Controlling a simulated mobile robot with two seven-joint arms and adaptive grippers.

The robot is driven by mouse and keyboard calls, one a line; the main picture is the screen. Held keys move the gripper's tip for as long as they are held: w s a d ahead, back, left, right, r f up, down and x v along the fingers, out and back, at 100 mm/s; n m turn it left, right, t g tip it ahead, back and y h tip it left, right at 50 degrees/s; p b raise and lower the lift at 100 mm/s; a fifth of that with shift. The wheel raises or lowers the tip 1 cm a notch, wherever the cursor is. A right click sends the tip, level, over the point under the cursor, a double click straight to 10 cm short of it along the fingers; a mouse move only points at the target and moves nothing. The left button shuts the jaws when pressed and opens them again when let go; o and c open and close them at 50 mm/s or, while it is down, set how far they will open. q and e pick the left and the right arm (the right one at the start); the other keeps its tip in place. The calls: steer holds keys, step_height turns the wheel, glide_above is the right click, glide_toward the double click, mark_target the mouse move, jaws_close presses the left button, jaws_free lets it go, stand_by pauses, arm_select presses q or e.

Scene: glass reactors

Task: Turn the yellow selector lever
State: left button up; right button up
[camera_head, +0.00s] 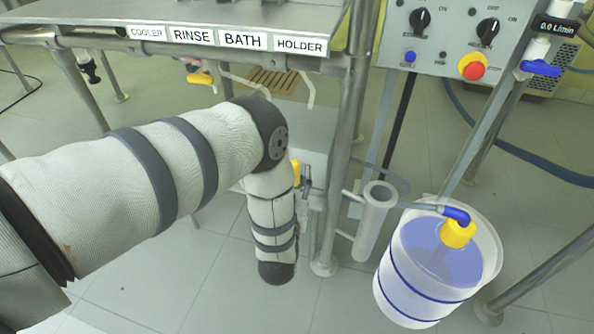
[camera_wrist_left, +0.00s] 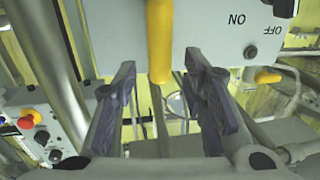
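The yellow selector lever (camera_wrist_left: 159,38) shows in the left wrist view, on a pale panel (camera_wrist_left: 225,35) with upside-down ON and OFF marks. My left gripper (camera_wrist_left: 161,66) is open, one dark finger on each side of the lever's free end. Gaps show on both sides, and I see no contact. How deep the lever sits between the fingers is hard to tell. In the head view, a small yellow piece (camera_head: 296,172) shows beside my left forearm, on the grey box under the table; the arm hides most of the gripper. My right gripper is not in view.
A steel post (camera_head: 345,130) and a cylindrical holder (camera_head: 374,225) stand right of my arm. A bucket (camera_head: 405,300) of blue liquid is further right, below a control panel (camera_head: 450,45) with a red button (camera_head: 472,67). The table edge (camera_head: 335,65) lies above.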

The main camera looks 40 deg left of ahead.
arm_select(q)
steer(key=shift+x, duration=1.45)
jaws_close()
steer(key=shift+b, duration=0.3)
